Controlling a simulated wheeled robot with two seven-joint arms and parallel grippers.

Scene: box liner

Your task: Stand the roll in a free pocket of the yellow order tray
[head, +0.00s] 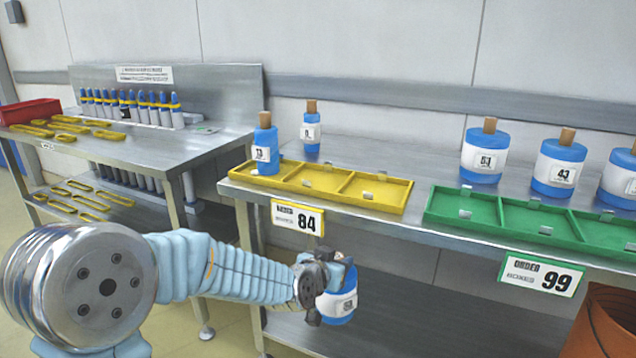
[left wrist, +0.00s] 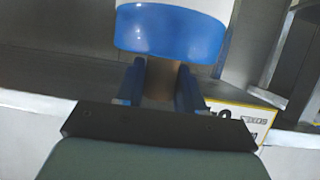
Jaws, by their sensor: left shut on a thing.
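My left gripper (head: 322,284) is shut on a blue roll with a white label (head: 340,305). It holds the roll in front of the table's front edge, below the tabletop. In the left wrist view the roll (left wrist: 170,35) is beyond the two fingers (left wrist: 160,85), with its brown core (left wrist: 160,80) between them. The yellow order tray (head: 365,204) lies on the table above and behind the gripper. A blue roll marked 13 (head: 265,148) stands in its left pocket. The middle and right pockets hold no roll. My right gripper is not in view.
A blue roll (head: 311,130) stands behind the yellow tray. A green tray (head: 470,212) lies to the right, with wider blue rolls (head: 484,155) behind it. The sign 84 (head: 298,217) hangs on the table's front edge. A side bench (head: 150,148) stands left.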

